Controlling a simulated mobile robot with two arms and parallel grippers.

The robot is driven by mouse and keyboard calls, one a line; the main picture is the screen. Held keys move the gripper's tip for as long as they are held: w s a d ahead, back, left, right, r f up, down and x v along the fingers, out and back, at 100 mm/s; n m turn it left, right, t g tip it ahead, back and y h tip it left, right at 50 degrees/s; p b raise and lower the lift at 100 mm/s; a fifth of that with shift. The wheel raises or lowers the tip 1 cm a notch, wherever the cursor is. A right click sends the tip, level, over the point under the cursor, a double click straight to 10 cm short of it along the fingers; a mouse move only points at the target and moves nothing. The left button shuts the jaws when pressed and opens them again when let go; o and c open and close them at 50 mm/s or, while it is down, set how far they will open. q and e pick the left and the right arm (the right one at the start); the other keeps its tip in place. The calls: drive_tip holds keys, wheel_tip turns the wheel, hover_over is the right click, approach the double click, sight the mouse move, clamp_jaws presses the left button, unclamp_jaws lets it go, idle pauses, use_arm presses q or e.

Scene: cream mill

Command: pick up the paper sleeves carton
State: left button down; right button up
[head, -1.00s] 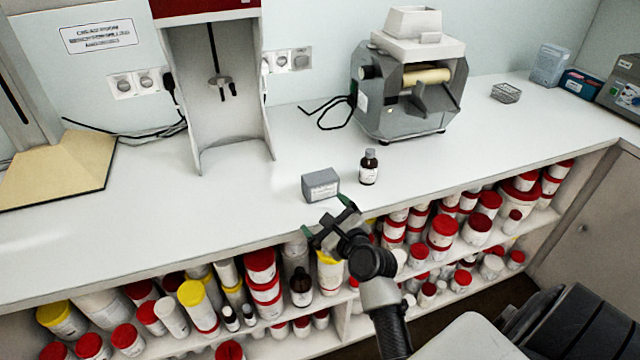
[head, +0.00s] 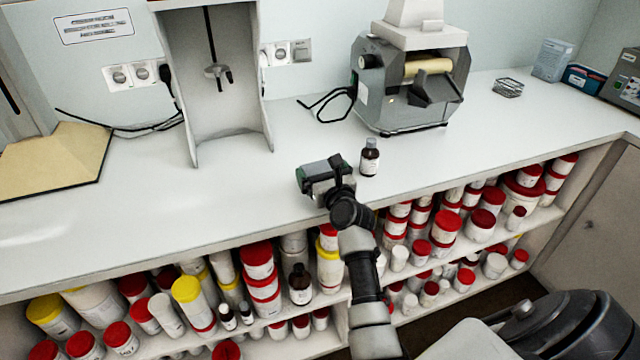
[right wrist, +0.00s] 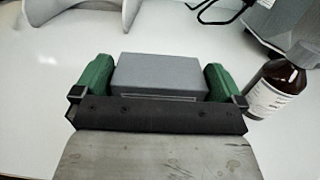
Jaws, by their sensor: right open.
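The paper sleeves carton, a small grey box, stands on the white counter; it shows between the jaws in the right wrist view (right wrist: 160,75). My right gripper (head: 321,170) is over it in the head view and hides most of it. In the right wrist view the green fingertips of the right gripper (right wrist: 160,82) stand one on each side of the carton, with narrow gaps that are hard to judge. The jaws are open around it. My left gripper is not in view.
A brown bottle (head: 369,157) stands close to the right of the carton. A grey mill machine (head: 410,85) is behind it. The counter (head: 230,190) to the left is clear. Shelves of red-lidded and yellow-lidded tubs lie below the front edge.

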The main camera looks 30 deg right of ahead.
drive_tip(key=shift+w+d, duration=0.2)
drive_tip(key=shift+w, duration=0.9)
drive_tip(key=shift+s, duration=0.1)
drive_tip(key=shift+c, duration=0.2)
drive_tip(key=c, duration=0.6)
